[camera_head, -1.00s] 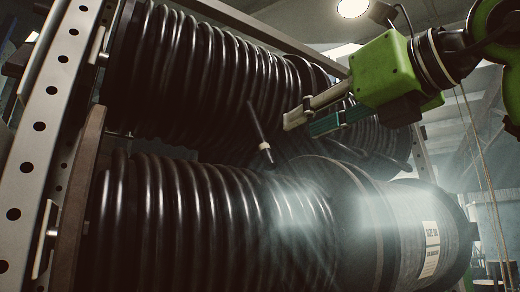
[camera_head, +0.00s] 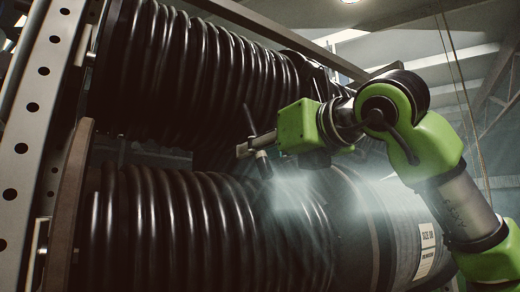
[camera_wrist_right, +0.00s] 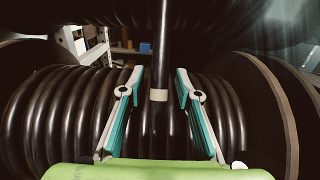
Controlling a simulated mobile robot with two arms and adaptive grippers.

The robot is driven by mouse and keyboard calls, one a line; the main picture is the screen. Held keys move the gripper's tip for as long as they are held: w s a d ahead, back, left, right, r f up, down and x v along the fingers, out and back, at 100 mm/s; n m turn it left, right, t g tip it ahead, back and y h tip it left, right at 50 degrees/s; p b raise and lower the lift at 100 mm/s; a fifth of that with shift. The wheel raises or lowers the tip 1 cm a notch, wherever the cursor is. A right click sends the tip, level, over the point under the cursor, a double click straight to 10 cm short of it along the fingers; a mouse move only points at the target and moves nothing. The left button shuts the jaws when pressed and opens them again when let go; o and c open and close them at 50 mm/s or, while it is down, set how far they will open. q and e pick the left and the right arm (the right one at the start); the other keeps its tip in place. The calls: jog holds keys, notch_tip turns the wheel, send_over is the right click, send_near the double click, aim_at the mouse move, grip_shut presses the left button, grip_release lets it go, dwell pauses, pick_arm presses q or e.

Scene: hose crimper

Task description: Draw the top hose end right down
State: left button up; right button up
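The top hose reel (camera_head: 190,70) carries several coils of black hose. Its loose hose end (camera_head: 250,122) hangs down in front of the coils, slightly tilted, with a pale band (camera_head: 261,154) near its tip. My right gripper (camera_head: 243,150) is at the hose end, near the band. In the right wrist view, the hose end (camera_wrist_right: 161,55) stands between the two teal-lined fingers of the open gripper (camera_wrist_right: 159,80), with a visible gap on both sides. Part of the right gripper is hidden behind its green body in the head view. My left gripper is out of view.
A lower reel of black hose (camera_head: 160,220) sits just below, with a labelled dark drum (camera_head: 405,235) at its right. A perforated metal upright (camera_head: 30,120) and a brown board (camera_head: 70,205) stand on the left.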

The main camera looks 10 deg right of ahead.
aim_at(270, 169)
grip_shut()
jog(key=shift+f+b, duration=0.45)
jog(key=shift+b, duration=0.05)
jog(key=f+b, duration=0.1)
jog(key=s+f+b, duration=0.1)
jog(key=f+b, duration=0.1)
jog(key=shift+s+d, duration=0.15)
jog(key=shift+d, duration=0.05)
jog(key=shift+s+d+f, duration=0.1)
jog(key=shift+s+d, duration=0.05)
jog(key=shift+s, duration=0.1)
jog(key=shift+s+d, duration=0.1)
jog(key=shift+r, duration=0.25)
grip_release()
